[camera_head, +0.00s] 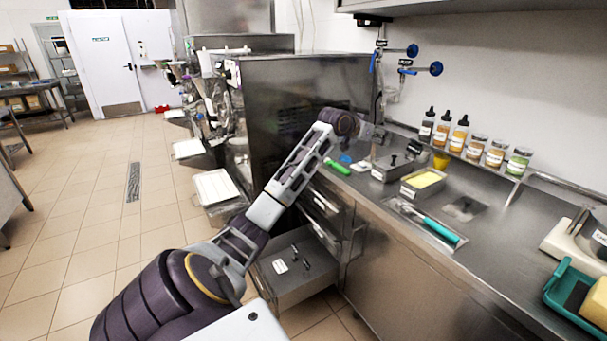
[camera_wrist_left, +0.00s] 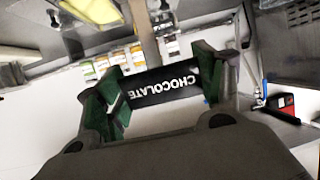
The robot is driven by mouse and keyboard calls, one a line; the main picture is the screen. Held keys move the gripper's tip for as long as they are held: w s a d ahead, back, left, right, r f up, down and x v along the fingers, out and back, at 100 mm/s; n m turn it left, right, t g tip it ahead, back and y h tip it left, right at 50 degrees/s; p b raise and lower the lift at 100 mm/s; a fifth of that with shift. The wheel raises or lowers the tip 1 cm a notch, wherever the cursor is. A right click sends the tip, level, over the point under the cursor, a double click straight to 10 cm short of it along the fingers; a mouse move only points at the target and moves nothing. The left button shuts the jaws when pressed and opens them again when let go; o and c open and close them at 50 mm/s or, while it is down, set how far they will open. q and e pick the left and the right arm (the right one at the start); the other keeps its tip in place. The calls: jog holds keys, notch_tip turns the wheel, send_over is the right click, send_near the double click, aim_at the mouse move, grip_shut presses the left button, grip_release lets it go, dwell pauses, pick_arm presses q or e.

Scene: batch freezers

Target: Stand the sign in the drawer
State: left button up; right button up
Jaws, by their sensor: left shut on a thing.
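The sign (camera_wrist_left: 165,85) is a black plate with white letters reading CHOCOLATE. In the left wrist view it spans between the green-padded fingers of my left gripper (camera_wrist_left: 160,88), which is shut on it. In the head view my left arm reaches over the counter, and its wrist is by the back wall; the fingers and sign are too small to make out clearly there. An open steel drawer (camera_head: 300,291) is low under the counter, with a white label and small dark items inside. The gripper is well above and to the right of it. My right gripper is not in view.
Steel bins, one with yellow contents (camera_head: 424,179), stand on the counter near the wrist. Bottles and jars (camera_head: 458,135) line the wall shelf. A teal-handled tool (camera_head: 440,229) lies in front. Floor left of the drawer is clear.

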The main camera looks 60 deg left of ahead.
pick_arm(q)
jog(key=s+d+f+m+h, duration=0.1)
jog(key=s+d+f, duration=0.3)
jog(key=f, duration=0.6)
jog(key=s+d+f+m+h, duration=0.15)
jog(key=s+d+f, duration=0.25)
jog(key=f, duration=0.5)
jog(key=s+d+f+m+g+h, duration=0.1)
jog(key=s+d+f+m+h, duration=0.25)
jog(key=s+d+f, duration=1.2)
jog(key=d+n+t+y, duration=0.1)
jog(key=d+n+y, duration=0.3)
jog(key=d, duration=0.6)
jog(key=shift+w+d+n, duration=0.4)
dwell(1.6)
jog(key=shift+y, duration=0.5)
